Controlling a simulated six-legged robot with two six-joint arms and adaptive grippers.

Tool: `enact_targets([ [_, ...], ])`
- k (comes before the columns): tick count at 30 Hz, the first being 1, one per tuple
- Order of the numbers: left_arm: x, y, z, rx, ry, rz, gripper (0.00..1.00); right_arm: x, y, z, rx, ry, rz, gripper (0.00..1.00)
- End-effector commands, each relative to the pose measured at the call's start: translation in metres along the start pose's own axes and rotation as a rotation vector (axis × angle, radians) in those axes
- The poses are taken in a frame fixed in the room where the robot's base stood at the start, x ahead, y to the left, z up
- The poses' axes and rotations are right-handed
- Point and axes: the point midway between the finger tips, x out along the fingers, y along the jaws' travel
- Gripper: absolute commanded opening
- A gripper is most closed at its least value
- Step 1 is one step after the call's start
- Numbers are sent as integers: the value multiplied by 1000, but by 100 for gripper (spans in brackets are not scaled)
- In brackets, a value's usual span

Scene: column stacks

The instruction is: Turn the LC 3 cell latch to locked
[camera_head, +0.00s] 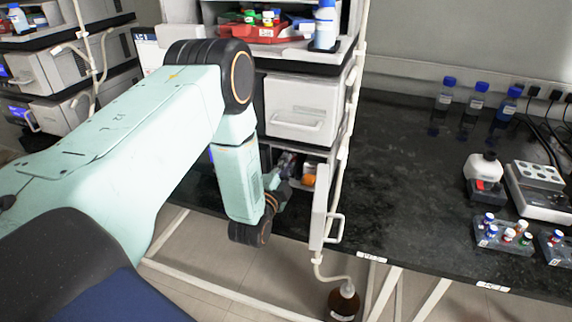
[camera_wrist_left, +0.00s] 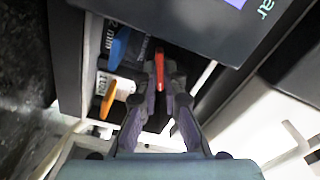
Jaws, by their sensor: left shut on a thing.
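A narrow red lever (camera_wrist_left: 159,68) stands inside an open compartment in the left wrist view. I take it for the cell latch, but no label on it can be read. My left gripper (camera_wrist_left: 165,80) has its two fingers closed around the red lever. In the head view my left gripper (camera_head: 279,184) reaches into the opening low in the instrument stack (camera_head: 303,108). Its fingertips are small there and partly hidden by my arm. My right gripper is in neither view.
An orange lever (camera_wrist_left: 108,102) and a blue lever (camera_wrist_left: 120,45) sit left of my fingers. An open white door (camera_head: 320,212) stands right of the compartment. A brown bottle (camera_head: 343,301) is below. The black bench (camera_head: 400,180) carries vial racks and bottles.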

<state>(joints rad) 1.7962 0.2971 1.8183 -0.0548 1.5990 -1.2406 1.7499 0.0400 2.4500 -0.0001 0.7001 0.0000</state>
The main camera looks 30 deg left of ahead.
Motion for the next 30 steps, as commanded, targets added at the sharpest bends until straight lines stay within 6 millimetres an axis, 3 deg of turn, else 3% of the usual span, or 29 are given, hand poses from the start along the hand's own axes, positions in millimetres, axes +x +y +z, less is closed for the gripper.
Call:
enact_targets([
  [30,0,1,2,-938,-4,-1,0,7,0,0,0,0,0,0],
])
